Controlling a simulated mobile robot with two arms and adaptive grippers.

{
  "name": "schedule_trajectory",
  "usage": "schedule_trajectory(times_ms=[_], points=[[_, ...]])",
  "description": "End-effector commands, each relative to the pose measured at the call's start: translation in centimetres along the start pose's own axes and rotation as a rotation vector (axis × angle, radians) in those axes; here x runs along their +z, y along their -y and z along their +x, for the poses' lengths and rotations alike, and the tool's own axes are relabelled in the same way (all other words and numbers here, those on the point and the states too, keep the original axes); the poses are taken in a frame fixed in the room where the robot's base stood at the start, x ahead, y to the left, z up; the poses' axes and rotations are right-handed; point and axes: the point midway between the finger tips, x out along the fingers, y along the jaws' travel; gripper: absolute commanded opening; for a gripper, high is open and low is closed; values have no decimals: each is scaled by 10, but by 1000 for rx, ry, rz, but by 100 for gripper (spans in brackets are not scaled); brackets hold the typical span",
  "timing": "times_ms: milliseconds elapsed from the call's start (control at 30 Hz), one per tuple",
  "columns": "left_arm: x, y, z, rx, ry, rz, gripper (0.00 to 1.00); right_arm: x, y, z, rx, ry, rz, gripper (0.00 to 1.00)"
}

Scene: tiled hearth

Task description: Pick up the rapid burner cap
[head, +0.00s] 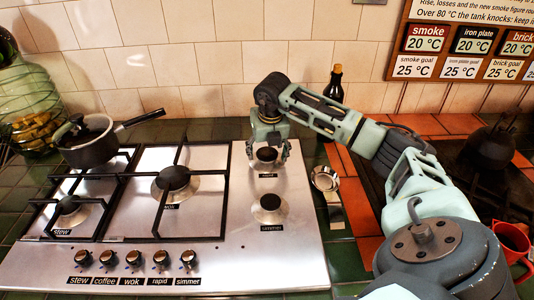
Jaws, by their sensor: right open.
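The rapid burner cap (266,154) is a small dark disc on the burner at the back right of the steel hob (228,250), above its "rapid" label. My right gripper (268,150) comes down over it from above. Its fingers are open, one on each side of the cap. I cannot tell whether they touch it. The gripper body hides the area behind the cap. My left gripper is not in view.
The simmer burner (270,203) lies in front, without a grate. Black grates and the wok burner (173,179) are to the left. A dark saucepan (90,146) stands back left. A small metal dish (325,178) and dark bottle (334,88) are right of the hob.

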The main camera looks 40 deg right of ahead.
Motion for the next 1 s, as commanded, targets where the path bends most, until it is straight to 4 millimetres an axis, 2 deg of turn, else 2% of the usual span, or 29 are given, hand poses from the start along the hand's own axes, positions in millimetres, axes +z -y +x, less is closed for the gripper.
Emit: schedule_trajectory(times_ms=[167,700,1000], points=[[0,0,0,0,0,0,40,0,0,0,0,1,0,65],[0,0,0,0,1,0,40,0,0,-1,0,1,0,18],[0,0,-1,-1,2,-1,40,1,0,-3,1,2,0,17]])
